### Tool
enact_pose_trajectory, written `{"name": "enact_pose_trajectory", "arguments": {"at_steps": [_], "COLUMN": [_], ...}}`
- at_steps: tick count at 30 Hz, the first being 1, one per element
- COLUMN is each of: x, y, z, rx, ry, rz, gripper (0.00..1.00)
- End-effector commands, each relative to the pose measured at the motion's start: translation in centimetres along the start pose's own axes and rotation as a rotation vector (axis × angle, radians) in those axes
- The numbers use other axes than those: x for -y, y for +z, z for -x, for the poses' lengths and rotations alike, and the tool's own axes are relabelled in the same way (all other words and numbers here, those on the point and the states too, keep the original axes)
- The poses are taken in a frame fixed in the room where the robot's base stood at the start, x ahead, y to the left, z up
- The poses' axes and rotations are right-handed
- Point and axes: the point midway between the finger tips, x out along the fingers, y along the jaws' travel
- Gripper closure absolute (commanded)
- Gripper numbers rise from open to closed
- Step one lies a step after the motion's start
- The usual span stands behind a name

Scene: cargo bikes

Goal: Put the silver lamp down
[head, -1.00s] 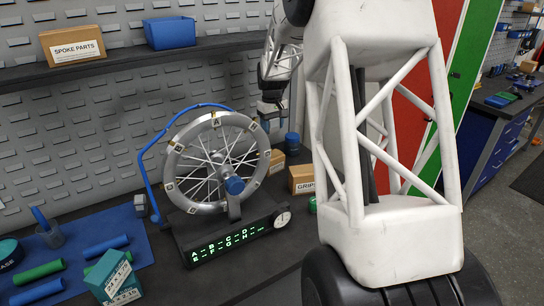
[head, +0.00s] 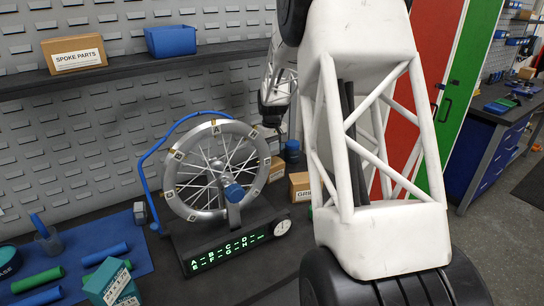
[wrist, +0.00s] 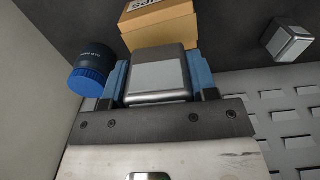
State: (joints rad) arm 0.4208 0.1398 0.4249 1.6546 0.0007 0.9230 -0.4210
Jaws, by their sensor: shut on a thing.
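The silver lamp (wrist: 155,78) is a rounded grey-silver block, held between the two blue fingers of my gripper (wrist: 160,85) in the wrist view. In the head view my gripper (head: 273,118) is dark and small, above the bench just right of the wheel's upper rim. The lamp is hard to make out there. I cannot tell from the pictures whether it touches anything below.
A dark jar with a blue lid (wrist: 90,75) and a cardboard box (wrist: 158,22) are close to the lamp. A small silver block (wrist: 290,40) lies farther off. The wheel on its stand (head: 215,170) is left of my gripper; a shelf (head: 120,65) runs behind.

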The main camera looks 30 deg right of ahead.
Motion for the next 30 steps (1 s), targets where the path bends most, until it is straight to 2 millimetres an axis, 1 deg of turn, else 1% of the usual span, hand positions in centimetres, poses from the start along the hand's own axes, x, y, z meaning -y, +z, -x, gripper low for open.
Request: {"name": "enact_pose_trajectory", "arguments": {"at_steps": [8, 11, 15, 19, 30], "x": [0.0, 0.0, 0.0, 0.0, 0.0], "y": [0.0, 0.0, 0.0, 0.0, 0.0], "z": [-0.1, -0.8, -2.4, -3.5, -3.8], "rx": [0.000, 0.001, 0.002, 0.000, -0.001], "ry": [0.000, 0.000, -0.001, 0.000, 0.000], "rz": [0.000, 0.000, 0.000, 0.000, 0.000], "gripper": [0.72, 0.72, 0.72, 0.72, 0.72]}}
